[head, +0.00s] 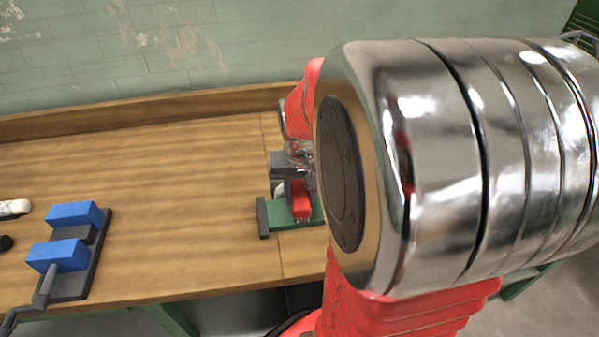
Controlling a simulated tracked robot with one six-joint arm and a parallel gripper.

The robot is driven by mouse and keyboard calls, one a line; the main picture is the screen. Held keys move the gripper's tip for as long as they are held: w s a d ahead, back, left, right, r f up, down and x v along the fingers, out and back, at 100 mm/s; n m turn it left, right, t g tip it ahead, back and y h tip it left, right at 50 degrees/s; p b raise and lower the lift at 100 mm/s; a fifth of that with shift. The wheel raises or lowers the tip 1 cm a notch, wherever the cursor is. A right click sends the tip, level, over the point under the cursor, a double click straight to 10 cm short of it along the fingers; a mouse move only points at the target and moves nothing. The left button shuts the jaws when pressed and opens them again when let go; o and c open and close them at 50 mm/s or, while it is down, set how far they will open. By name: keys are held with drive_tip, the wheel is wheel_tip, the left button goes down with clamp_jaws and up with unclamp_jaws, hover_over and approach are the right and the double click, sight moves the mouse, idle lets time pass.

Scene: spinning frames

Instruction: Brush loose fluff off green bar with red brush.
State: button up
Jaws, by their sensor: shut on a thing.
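My gripper (292,177) is shut on the red brush, just above the bar and partly hidden behind my large chrome arm joint. A small pale grey patch shows beside the brush; I cannot tell whether it is fluff.
A vise-like device with blue blocks (72,215) on a dark base and a crank stands at the bench's left front. A white cylinder (14,208) lies at the far left. The bench top (170,180) between them and the bar is clear. A raised wooden ledge runs along the back.

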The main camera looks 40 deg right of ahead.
drive_tip(key=shift+r, duration=0.9)
drive_tip(key=shift+d+r, duration=0.15)
drive_tip(key=shift+r, duration=2.55)
drive_tip(key=shift+s, duration=0.15)
